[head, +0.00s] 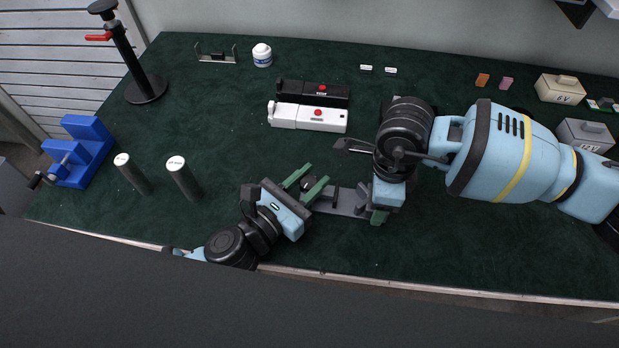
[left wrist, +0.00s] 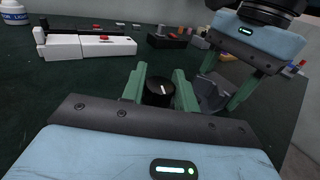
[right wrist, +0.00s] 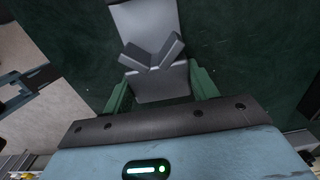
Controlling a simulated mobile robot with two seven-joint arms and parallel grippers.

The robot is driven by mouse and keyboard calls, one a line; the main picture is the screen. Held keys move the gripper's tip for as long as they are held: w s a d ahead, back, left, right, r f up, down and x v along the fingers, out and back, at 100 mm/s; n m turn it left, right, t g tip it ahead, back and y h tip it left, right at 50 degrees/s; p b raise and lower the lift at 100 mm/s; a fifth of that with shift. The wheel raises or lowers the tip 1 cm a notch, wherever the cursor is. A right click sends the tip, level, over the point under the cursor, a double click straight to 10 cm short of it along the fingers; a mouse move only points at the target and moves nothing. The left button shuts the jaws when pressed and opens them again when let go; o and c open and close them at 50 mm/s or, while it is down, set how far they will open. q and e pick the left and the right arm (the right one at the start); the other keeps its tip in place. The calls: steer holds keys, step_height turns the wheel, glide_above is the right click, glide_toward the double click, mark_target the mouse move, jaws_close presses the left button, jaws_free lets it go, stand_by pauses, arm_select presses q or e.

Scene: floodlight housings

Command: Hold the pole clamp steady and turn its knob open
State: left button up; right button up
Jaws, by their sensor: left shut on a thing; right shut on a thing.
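The grey pole clamp (head: 342,203) lies low over the green mat between my two grippers. Its black knob (left wrist: 160,92), with a white line on top, sits between the green fingers of my left gripper (head: 306,183), which is shut on it. My right gripper (right wrist: 160,97) is shut on the clamp's grey body (right wrist: 162,84), one finger on each side; V-shaped grey jaws (right wrist: 152,52) show just beyond. In the head view the right gripper hides that end of the clamp. The left wrist view shows both grippers close together, one on each end.
A white box (head: 308,118) and a black box (head: 313,94) stand behind the clamp. Two grey cylinders (head: 184,180) and a blue vise (head: 80,152) stand at left, with a black stand (head: 146,89) farther back. Battery blocks (head: 560,88) sit far right. The table's front edge is close.

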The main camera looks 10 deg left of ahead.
mark_target(305, 189)
arm_select(q)
steer(key=shift+n+t+y, duration=0.55)
steer(key=shift+n+y, duration=0.4)
steer(key=shift+y, duration=0.4)
steer(key=shift+n+t+y, duration=0.55)
steer(key=shift+n+y, duration=0.4)
steer(key=shift+y, duration=0.4)
steer(key=shift+a, duration=0.1)
steer(key=o, duration=1)
steer(key=shift+v, duration=3.75)
arm_select(e)
steer(key=o, duration=1.1)
